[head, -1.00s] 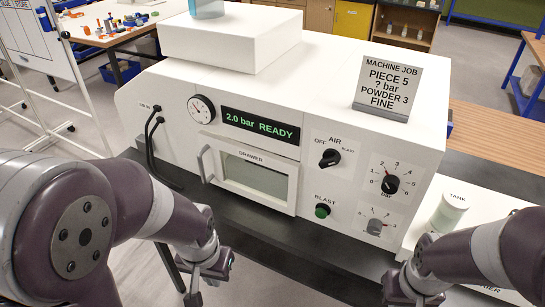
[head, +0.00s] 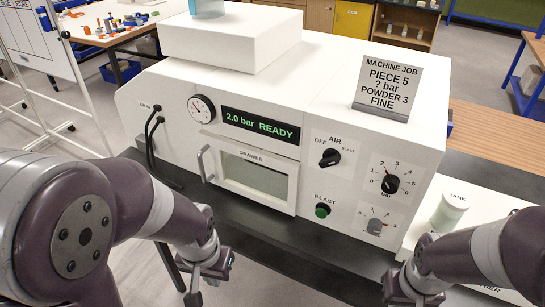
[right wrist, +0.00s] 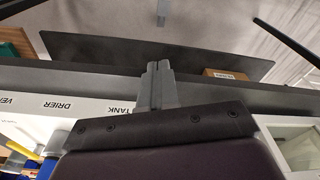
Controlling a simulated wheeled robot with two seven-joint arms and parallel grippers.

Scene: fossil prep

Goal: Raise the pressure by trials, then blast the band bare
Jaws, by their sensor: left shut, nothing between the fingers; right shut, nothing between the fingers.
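The white blasting machine (head: 300,70) stands on a dark bench. Its display (head: 261,125) reads "2.0 bar READY", beside a round gauge (head: 201,109). The drawer (head: 253,178) is shut. The black AIR knob (head: 330,157), the bar dial (head: 390,184), the green BLAST button (head: 322,211) and a lower grey dial (head: 375,226) are on the front. The job card (head: 388,82) reads "PIECE 5, ? bar, POWDER 3, FINE". My left gripper (head: 194,296) is shut and empty, low in front of the machine. My right gripper (right wrist: 160,75) is shut and empty; no band is visible.
Black hoses (head: 153,140) run down the machine's left side. A table with colourful small items (head: 115,25) is behind at the left. The dark bench edge (head: 290,262) lies before the machine.

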